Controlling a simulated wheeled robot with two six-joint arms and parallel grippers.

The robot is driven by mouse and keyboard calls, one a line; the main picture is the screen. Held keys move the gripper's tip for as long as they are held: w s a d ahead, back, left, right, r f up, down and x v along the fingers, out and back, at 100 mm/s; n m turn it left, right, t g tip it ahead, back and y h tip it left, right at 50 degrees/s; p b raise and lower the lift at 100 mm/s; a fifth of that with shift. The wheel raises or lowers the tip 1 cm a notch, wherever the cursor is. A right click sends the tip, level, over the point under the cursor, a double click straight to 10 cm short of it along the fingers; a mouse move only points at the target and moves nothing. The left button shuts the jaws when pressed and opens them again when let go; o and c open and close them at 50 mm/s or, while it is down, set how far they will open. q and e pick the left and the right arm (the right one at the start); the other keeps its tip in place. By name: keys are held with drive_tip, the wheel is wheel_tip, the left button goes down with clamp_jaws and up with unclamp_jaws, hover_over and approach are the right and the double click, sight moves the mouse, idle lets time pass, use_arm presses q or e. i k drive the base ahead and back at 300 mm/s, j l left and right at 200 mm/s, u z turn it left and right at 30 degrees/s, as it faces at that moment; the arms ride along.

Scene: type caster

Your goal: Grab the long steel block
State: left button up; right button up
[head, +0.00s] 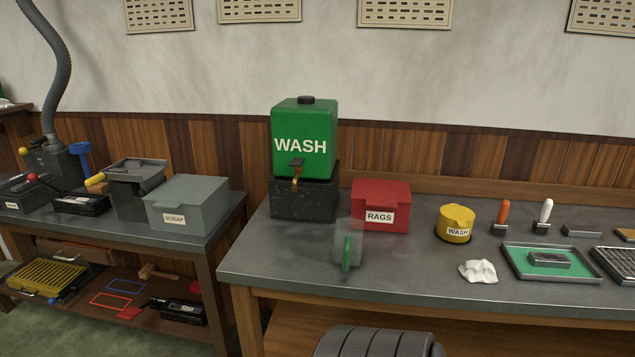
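A low, narrow grey steel bar (581,231) lies at the back right of the workbench. I cannot tell for certain which of these is the long steel block. Neither of my grippers shows in the head view.
A left bench (130,222) holds a grey SCRAP box (187,203). The front middle of the workbench is clear.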

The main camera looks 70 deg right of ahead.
sight(577, 232)
drive_tip(key=z, duration=0.4)
drive_tip(key=i+z, duration=0.1)
drive_tip(key=z, duration=0.35)
drive_tip(key=j+z, duration=0.1)
drive_tip(key=z, duration=0.3)
drive_tip(key=i+j+z, duration=0.1)
drive_tip(key=z, duration=2.25)
